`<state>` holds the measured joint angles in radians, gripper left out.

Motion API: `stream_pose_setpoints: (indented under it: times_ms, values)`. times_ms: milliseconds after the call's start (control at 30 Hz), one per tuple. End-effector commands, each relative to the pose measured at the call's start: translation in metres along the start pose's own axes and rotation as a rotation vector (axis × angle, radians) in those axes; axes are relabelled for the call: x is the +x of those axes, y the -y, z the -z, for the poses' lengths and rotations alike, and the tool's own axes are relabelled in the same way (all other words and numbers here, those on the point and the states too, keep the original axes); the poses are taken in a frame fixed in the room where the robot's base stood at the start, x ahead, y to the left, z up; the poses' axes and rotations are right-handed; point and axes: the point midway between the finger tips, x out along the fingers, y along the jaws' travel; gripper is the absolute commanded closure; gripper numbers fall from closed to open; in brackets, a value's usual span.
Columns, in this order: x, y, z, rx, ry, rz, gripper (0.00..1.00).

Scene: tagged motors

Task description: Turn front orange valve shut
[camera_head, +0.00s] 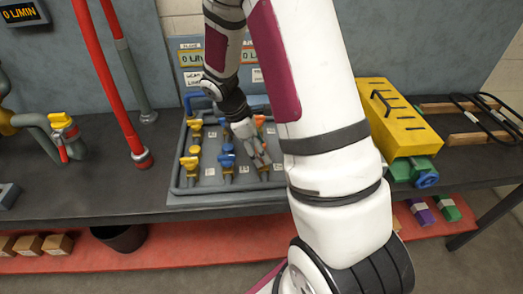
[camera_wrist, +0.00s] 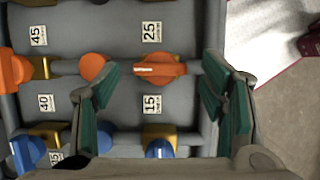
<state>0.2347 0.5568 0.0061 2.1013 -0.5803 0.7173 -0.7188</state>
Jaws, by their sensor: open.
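The front orange valve (camera_wrist: 160,68) shows in the wrist view near the panel's front edge, its handle with a white mark lying crosswise between my fingertips. My gripper (camera_wrist: 160,72) is open, one green-padded finger on each side of the handle; I see no clear contact. A round orange knob (camera_wrist: 95,66) sits just left of it, partly behind the left finger. The back orange valve (camera_wrist: 12,70) is at the left edge. In the head view my gripper (camera_head: 260,160) reaches down over the panel's right column and mostly hides the front valve; the back orange valve (camera_head: 259,120) shows behind it.
Blue valves (camera_head: 227,155) and yellow valves (camera_head: 190,160) stand left of my gripper on the grey panel (camera_head: 210,190). A yellow box (camera_head: 400,125) stands on the bench to the right. My arm covers the centre right.

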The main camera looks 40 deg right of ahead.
Motion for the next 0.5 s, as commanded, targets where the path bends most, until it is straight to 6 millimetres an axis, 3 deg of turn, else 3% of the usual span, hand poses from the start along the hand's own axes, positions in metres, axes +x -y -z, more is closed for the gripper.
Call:
stream_pose_setpoints:
  times_ms: [133, 433, 467, 500]
  values:
    - [0.0101, 0.0002, 0.0000, -0.001, 0.000, 0.000, 0.35]
    - [0.0123, 0.0001, 0.0000, -0.001, 0.000, 0.000, 0.35]
    - [0.0123, 0.0001, 0.0000, -0.001, 0.000, 0.000, 0.37]
    - [0.0122, 0.0001, 0.0000, -0.001, 0.000, 0.000, 0.46]
